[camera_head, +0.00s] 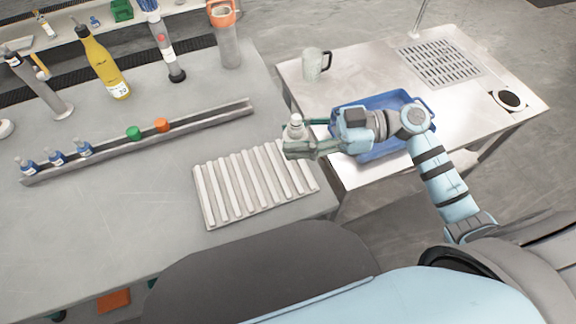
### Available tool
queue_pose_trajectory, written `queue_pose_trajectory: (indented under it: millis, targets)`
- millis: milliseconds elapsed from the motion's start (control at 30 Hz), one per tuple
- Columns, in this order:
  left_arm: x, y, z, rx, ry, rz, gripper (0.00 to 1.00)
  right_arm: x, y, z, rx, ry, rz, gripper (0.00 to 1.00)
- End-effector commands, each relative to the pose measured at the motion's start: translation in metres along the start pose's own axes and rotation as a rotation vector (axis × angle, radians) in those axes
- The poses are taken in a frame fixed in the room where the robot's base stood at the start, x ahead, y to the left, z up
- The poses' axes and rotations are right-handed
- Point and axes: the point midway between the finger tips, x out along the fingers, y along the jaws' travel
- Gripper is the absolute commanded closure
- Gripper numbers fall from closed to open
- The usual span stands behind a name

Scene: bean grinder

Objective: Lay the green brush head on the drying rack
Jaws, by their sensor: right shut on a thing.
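The drying rack (247,186), a pale slatted panel, lies on the grey counter near its right edge. My right gripper (294,143) is over the rack's far right corner, shut on a small pale grey-white piece (295,122) with a rounded top. The fingers hide part of this piece, and I cannot tell whether it is the brush head. A small green piece (133,133) sits in the long metal rail (205,120), beside an orange piece (162,125). I cannot make out bristles on the green one. My left gripper is not in view.
A blue tray (375,151) lies under my right arm on the steel table (350,82), with a metal mug (316,63) farther back. A yellow bottle (103,66) and an orange-topped container (226,42) stand behind the rail. The counter left of the rack is clear.

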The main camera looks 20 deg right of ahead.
Motion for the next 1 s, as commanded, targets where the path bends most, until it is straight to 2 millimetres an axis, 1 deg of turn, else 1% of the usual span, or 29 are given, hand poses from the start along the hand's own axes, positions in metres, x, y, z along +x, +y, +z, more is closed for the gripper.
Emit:
queue_pose_trajectory:
  millis: [33,100,267,400,500,700,800,833,933,967,1000]
  targets:
    - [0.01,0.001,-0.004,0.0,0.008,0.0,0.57,0.003,-0.001,0.022,0.005,0.002,-0.001,0.91]
    - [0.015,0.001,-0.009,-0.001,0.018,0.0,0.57,0.005,0.0,0.04,0.003,0.001,0.0,0.91]
    - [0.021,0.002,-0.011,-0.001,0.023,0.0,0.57,0.008,0.0,0.062,0.0,0.001,-0.002,0.91]
    - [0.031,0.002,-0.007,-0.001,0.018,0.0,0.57,0.011,0.0,0.091,0.001,0.001,-0.002,0.91]
    - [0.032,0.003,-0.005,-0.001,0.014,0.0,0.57,0.011,0.0,0.098,-0.002,0.0,-0.002,0.91]
    - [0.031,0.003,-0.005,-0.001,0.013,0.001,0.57,0.011,0.0,0.097,-0.003,0.0,-0.002,0.91]
    - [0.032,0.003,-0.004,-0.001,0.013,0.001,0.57,0.011,0.0,0.1,-0.003,0.001,-0.002,0.91]
    - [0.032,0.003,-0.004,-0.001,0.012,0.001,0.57,0.011,0.0,0.1,-0.003,0.0,-0.002,0.58]
    - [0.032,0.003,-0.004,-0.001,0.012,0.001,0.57,0.011,0.0,0.1,-0.003,0.0,-0.002,0.42]
    - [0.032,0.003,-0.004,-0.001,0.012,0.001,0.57,0.011,0.0,0.099,-0.003,0.0,-0.002,0.4]
    - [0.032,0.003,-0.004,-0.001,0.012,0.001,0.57,0.011,0.0,0.099,-0.003,0.0,-0.002,0.4]
